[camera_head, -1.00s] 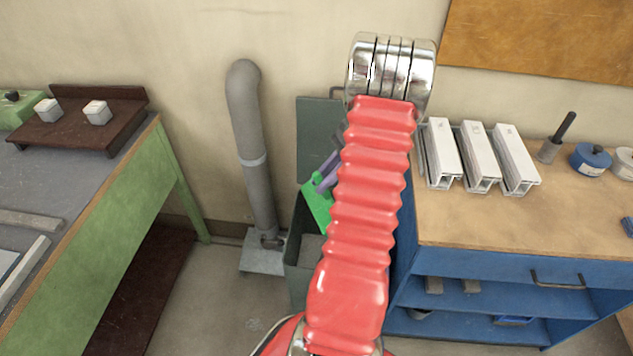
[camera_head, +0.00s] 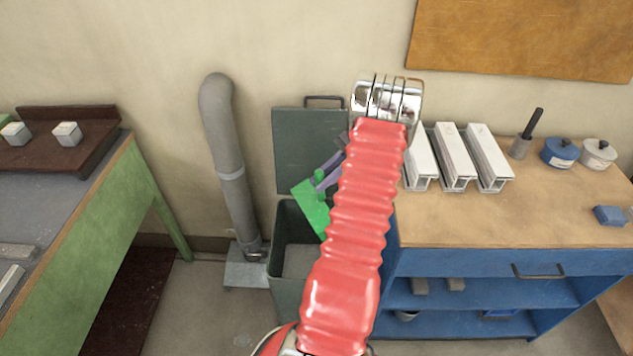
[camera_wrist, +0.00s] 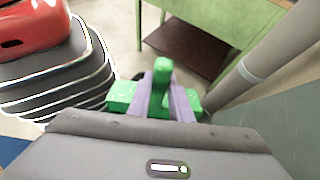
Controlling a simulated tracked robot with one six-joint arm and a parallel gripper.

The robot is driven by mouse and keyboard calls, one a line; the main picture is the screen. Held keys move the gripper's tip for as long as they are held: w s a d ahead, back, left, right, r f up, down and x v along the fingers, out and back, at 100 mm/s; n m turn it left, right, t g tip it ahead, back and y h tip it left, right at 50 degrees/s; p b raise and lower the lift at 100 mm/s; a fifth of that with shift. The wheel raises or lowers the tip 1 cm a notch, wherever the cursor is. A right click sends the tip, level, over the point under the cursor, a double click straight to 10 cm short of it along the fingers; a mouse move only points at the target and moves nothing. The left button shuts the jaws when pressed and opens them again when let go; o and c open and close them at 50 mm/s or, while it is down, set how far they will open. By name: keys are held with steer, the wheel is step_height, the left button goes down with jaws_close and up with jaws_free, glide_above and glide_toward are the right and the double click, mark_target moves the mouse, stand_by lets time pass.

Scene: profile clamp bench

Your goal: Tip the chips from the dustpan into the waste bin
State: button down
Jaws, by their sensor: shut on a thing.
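The green dustpan (camera_head: 312,210) is over the right part of the waste bin's opening in the head view, its sheet slanting down to the right. The waste bin (camera_head: 284,285) is dark grey-green, with its lid (camera_head: 300,150) standing open against the wall. My gripper (camera_head: 325,176) has purple fingers and is shut on the dustpan's handle, which also shows as a green piece (camera_wrist: 162,75) between the fingers in the wrist view. My red arm hides part of the dustpan and the bin's right side. I cannot make out any chips.
A grey pipe (camera_head: 230,170) stands left of the bin. A blue cabinet (camera_head: 460,262) with a wooden top, bearing white profiles (camera_head: 455,160), stands close on the right. A green bench (camera_head: 85,235) is at the left. Bare floor (camera_head: 200,310) lies between bench and bin.

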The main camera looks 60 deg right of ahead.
steer(key=shift+s+d+r, duration=0.15)
steer(key=shift+s+d, duration=0.15)
steer(key=shift+d, duration=0.15)
steer(key=shift+r, duration=1.25)
steer(key=shift+f, duration=1.25)
steer(key=shift+r, duration=1.25)
steer(key=shift+f, duration=0.1)
